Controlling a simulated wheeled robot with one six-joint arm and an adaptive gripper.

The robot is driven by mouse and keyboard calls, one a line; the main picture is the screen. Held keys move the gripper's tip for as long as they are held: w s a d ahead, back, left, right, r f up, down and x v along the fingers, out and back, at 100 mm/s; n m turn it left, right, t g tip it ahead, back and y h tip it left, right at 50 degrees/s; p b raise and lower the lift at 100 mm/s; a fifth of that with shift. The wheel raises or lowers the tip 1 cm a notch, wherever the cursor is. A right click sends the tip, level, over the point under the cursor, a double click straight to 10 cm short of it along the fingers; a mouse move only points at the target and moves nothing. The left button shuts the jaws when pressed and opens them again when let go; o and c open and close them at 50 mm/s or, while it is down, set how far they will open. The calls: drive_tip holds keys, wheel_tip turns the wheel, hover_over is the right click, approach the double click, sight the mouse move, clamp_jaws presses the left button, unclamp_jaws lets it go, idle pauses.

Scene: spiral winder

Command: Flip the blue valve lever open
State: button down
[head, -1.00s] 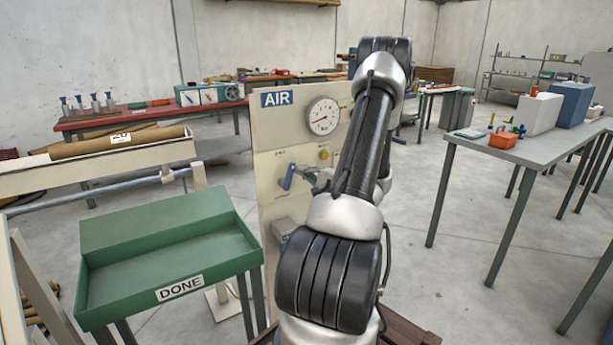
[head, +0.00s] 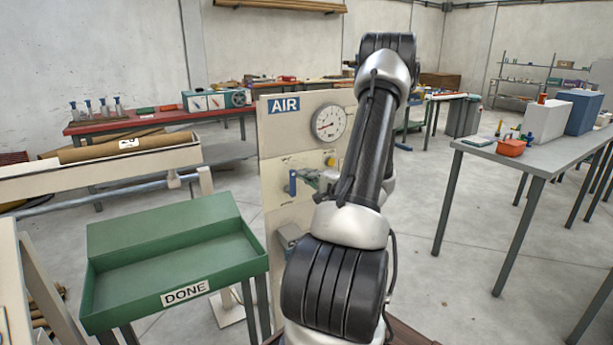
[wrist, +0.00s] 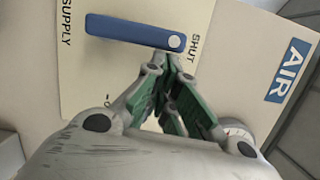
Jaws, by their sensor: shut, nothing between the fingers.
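The blue valve lever (head: 293,183) is on the beige AIR panel (head: 277,140) and stands about upright in the head view. In the wrist view the lever (wrist: 130,29) lies nearly level across the picture, its round pivot at the right end beside the word SHUT. My gripper (head: 316,180) is just right of the lever in the head view, partly hidden by my arm. In the wrist view my shut, empty green-padded fingers (wrist: 165,62) are just below the pivot end; I cannot tell whether they touch it.
A pressure gauge (head: 328,121) and a yellow knob (head: 331,161) are on the panel above the lever. A green DONE tray (head: 184,293) stands close at left. A grey table (head: 545,157) is at right, with open floor between.

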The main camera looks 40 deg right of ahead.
drive_tip(key=s+d, duration=0.4)
drive_tip(key=s, duration=0.7)
idle(0.6)
